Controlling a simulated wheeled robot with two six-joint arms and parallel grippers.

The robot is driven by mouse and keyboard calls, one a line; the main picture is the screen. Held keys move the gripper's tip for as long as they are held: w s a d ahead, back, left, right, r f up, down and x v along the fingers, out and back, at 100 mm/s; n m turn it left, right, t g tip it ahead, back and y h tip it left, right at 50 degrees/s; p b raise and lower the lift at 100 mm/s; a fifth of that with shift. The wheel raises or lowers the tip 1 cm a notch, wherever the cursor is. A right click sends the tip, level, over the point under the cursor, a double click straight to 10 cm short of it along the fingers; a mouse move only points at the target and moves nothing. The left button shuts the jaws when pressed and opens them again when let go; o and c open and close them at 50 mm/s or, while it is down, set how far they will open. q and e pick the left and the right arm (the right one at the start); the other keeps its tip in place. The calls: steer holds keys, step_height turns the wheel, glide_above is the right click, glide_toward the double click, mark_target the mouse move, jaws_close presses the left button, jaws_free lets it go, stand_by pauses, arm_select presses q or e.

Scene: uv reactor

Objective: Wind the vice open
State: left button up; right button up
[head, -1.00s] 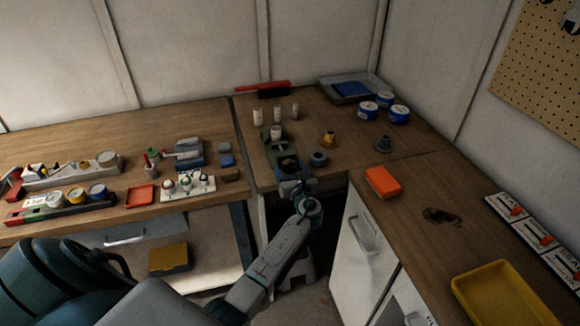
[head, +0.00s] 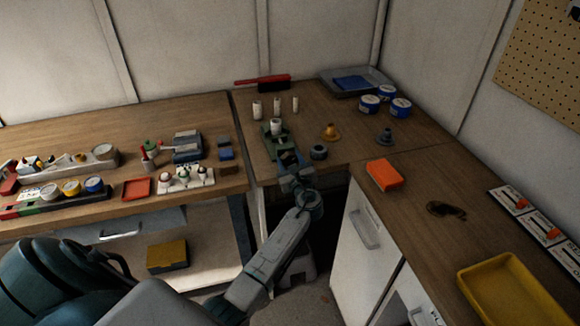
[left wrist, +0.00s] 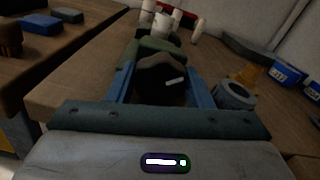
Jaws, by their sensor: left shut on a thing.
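The green vice (head: 268,131) stands near the front edge of the back bench and holds a white cylinder (head: 276,127) upright at its top. In the left wrist view the vice (left wrist: 152,48) is straight ahead, with the white cylinder (left wrist: 160,30) beyond. My left gripper (head: 290,158) is at the near end of the vice. In the left wrist view its blue fingers are on either side of a dark round knob (left wrist: 160,82) with a pale mark, and it is shut on that knob. The far side of the knob is hidden. My right gripper is not in view.
A dark ring-shaped part (head: 319,152) sits close to the right of the gripper, and a brass part (head: 331,133) behind it. White cylinders (head: 257,109) stand behind the vice. An orange box (head: 382,175) lies on the right bench. A gap opens below the bench edge.

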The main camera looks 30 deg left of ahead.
arm_select(q)
steer(key=shift+n, duration=0.3)
steer(key=o, duration=1)
steer(key=b+v, duration=0.2)
steer(key=v, duration=0.9)
steer(key=shift+b, duration=0.3)
